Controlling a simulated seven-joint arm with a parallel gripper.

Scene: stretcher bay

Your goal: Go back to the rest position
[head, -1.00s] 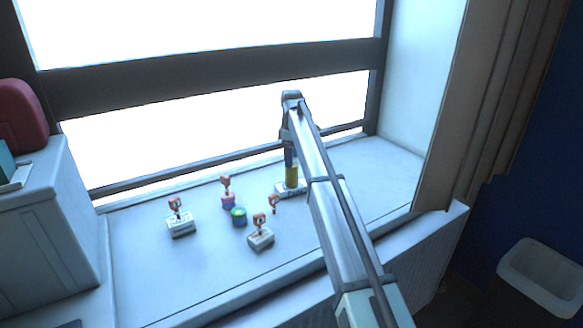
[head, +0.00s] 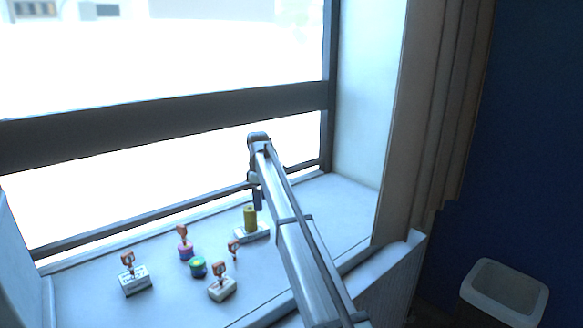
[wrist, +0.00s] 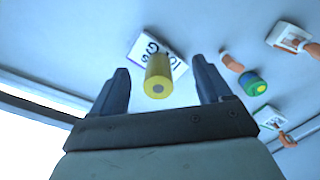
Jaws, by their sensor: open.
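My gripper (head: 257,205) is at the end of my arm, pointing down over the windowsill. Its two fingers are spread apart in the wrist view, with nothing held between them. A yellow cylinder (head: 250,219) stands upright on a white labelled block (head: 258,236) close below the fingertips. In the wrist view the end of the yellow cylinder (wrist: 158,80) shows between the fingers, farther off than the tips. The lettering on the block (wrist: 178,66) is only partly readable.
On the sill (head: 85,305) stand a green-and-blue cylinder (head: 197,268), a purple-and-pink one (head: 185,251) with a red-orange piece, and white blocks (head: 136,281) (head: 222,290) with similar pieces. The window frame (head: 160,120) is behind, a curtain (head: 430,120) right, a bin (head: 505,290) lower right.

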